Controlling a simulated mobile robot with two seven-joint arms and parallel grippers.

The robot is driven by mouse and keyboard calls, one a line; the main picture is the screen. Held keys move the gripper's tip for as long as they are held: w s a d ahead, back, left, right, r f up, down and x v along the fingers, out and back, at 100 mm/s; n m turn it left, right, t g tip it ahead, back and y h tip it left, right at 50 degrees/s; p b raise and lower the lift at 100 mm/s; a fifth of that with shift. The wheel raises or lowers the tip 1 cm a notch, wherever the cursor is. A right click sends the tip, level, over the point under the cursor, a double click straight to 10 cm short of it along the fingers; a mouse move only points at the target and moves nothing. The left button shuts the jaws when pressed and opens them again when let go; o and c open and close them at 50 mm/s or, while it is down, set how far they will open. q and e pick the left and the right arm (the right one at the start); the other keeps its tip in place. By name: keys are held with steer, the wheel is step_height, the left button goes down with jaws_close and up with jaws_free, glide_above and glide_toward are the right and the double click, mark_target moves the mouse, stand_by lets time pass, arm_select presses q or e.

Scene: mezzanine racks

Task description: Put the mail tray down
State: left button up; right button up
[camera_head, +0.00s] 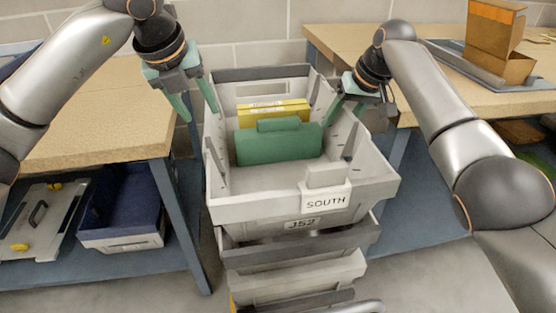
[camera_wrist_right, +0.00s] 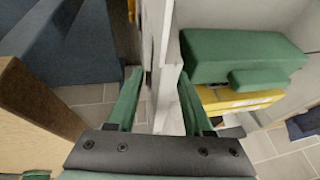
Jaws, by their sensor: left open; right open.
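The mail tray (camera_head: 270,203) is a pale grey open tub with a SOUTH card on its front wall. It sits on top of a stack of similar trays. Inside it are a green case-like item (camera_head: 278,145) and a yellow item (camera_head: 274,110) behind it. My left gripper (camera_head: 200,114) is open at the tray's left wall, its fingers appearing on either side of the rim. My right gripper (camera_head: 346,110) is open at the right wall. In the right wrist view the tray wall (camera_wrist_right: 171,75) runs between the open fingers (camera_wrist_right: 160,100); contact is unclear.
The stacked trays (camera_head: 300,270) stand below, between two wooden-topped benches, left (camera_head: 105,125) and right (camera_head: 425,65). A blue bin (camera_head: 125,215) sits on the left bench's lower shelf. A cardboard box (camera_head: 490,40) and a grey tray (camera_head: 480,72) rest on the right bench.

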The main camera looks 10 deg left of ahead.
steer(key=shift+r, duration=0.1)
arm_select(q)
steer(key=v, duration=0.3)
steer(key=shift+s+r, duration=0.15)
steer(key=shift+r, duration=0.1)
arm_select(e)
steer(key=v, duration=1.2)
arm_select(q)
steer(key=shift+r, duration=0.1)
steer(key=p+v, duration=0.4)
steer(key=v, duration=0.4)
steer(key=shift+p, duration=0.4)
arm_select(e)
step_height(320, 180, up, 5)
steer(key=shift+f, duration=0.15)
arm_select(q)
steer(key=shift+r+p, duration=1.5)
steer(key=shift+p, duration=0.15)
arm_select(e)
steer(key=v, duration=0.8)
